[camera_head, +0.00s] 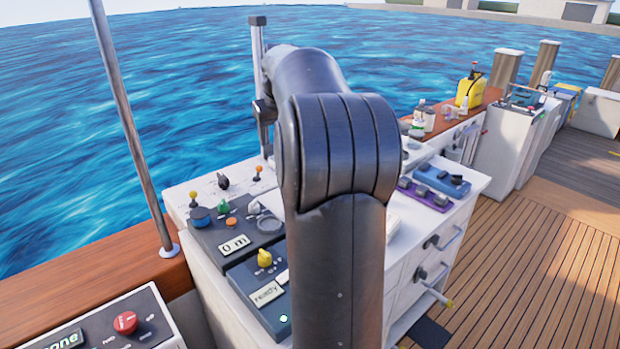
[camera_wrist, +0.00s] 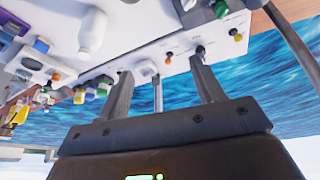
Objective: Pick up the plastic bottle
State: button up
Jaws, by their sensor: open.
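A white plastic bottle (camera_wrist: 93,32) shows at the upper left of the wrist view, on the white console top. My gripper (camera_wrist: 160,66) is open and empty, its two dark fingers spread apart. The bottle is beyond the fingertips and to their left, not between them. In the head view my arm covers the middle of the console, and I cannot make out that bottle or my gripper there.
The white console (camera_head: 465,165) carries control panels, knobs and small levers, with a purple-and-blue device (camera_head: 440,182) at its right. A yellow jug (camera_head: 470,90) and small containers stand on the wooden ledge behind. A metal pole (camera_head: 132,120) rises at the left; water lies beyond.

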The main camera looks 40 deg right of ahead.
jog(key=d+f+m, duration=0.1)
jog(key=d+f, duration=0.2)
jog(key=d, duration=0.8)
jog(key=d+f+m, duration=0.1)
jog(key=d+f, duration=0.2)
jog(key=d, duration=0.7)
jog(key=x, duration=1.1)
jog(key=shift+s+d+f, duration=0.15)
jog(key=shift+s+f, duration=0.05)
jog(key=shift+s, duration=0.15)
jog(key=shift+c, duration=0.3)
jog(key=c, duration=1.2)
